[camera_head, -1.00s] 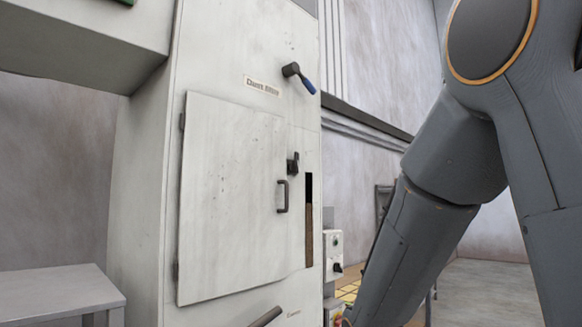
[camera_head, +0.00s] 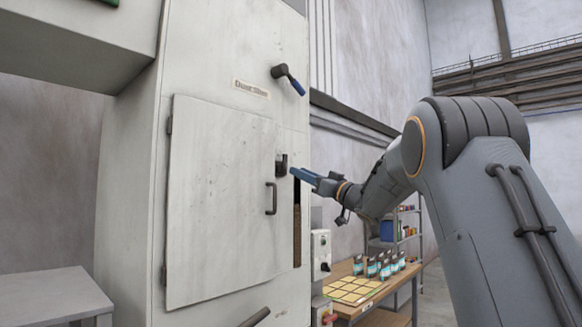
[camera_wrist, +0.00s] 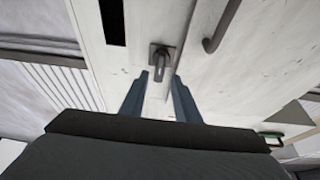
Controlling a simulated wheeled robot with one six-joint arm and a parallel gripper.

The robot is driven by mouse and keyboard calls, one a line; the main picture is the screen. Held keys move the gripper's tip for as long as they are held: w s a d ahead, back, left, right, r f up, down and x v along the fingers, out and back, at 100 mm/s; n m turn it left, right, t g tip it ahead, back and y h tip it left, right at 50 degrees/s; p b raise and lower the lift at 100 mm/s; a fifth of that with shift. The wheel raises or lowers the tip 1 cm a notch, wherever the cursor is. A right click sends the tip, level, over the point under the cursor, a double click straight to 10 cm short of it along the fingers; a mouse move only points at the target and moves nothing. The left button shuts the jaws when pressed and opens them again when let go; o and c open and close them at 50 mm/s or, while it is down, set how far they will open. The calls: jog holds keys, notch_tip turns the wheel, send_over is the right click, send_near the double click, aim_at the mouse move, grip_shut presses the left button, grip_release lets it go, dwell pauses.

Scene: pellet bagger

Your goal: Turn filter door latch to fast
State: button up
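The filter door (camera_head: 222,205) is a pale, scuffed panel on the tall white cabinet and looks shut. Its latch (camera_head: 282,164) is a small dark lever on a plate near the door's right edge. The latch also shows in the wrist view (camera_wrist: 160,62), where its lever points toward my gripper. My gripper (camera_head: 293,174) has blue fingers and is just right of the latch. In the wrist view my gripper (camera_wrist: 160,77) is open, with a finger on each side of the lever's end. I cannot tell whether either finger touches it.
A bar handle (camera_head: 271,199) is on the door below the latch. A dark slot (camera_head: 297,225) lies right of the door. A blue-gripped crank lever (camera_head: 288,79) is above. A control box (camera_head: 320,255) and a wooden table (camera_head: 375,297) stand to the right.

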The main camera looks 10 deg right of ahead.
aim_at(286, 166)
jog(key=p+x, duration=0.2)
jog(key=x, duration=0.4)
jog(key=shift+c, duration=0.2)
grip_shut()
